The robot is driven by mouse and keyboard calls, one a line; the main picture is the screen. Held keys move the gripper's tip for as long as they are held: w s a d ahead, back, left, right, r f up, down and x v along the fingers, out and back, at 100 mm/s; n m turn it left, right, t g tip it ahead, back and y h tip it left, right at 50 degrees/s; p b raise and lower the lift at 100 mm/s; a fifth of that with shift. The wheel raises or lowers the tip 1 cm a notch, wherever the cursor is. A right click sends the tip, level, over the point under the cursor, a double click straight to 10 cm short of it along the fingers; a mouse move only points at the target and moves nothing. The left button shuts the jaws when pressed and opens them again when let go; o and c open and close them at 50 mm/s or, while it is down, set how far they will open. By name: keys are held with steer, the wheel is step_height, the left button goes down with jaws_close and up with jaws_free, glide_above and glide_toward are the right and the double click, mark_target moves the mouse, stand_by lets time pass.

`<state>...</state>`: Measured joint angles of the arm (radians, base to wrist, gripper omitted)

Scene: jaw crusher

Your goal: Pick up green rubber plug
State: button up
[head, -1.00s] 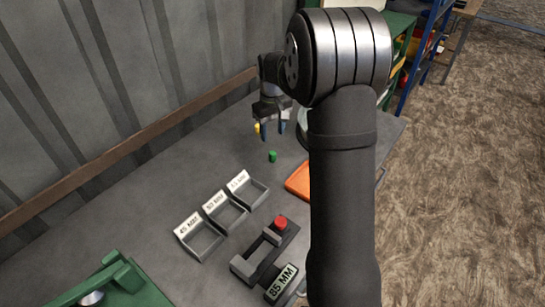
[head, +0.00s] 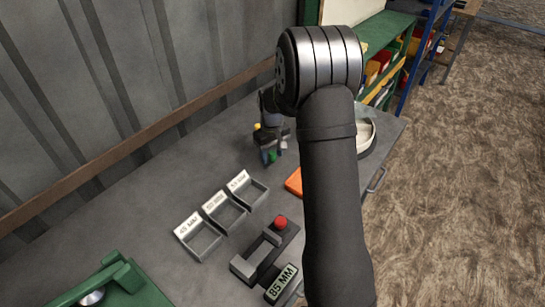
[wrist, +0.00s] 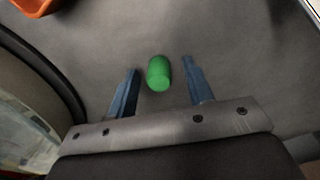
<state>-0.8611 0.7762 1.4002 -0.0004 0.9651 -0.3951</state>
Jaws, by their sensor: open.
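The green rubber plug (wrist: 159,73) is a small upright cylinder on the grey bench. In the wrist view it sits between the two blue fingers of my gripper (wrist: 158,84), near the level of their tips, with a gap on each side. My gripper is open and holds nothing. In the head view the plug (head: 272,156) shows at the fingers of my gripper (head: 270,154), partly hidden by them.
Three labelled grey trays (head: 225,212) stand left of centre on the bench. A black fixture with a red button (head: 281,222) is nearer. An orange tray (head: 294,182) is partly behind my arm. A yellow piece (head: 257,126) lies just behind my gripper. A round pan (head: 366,138) is at right.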

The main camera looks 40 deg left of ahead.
jaws_close()
steer(key=shift+r, duration=0.1)
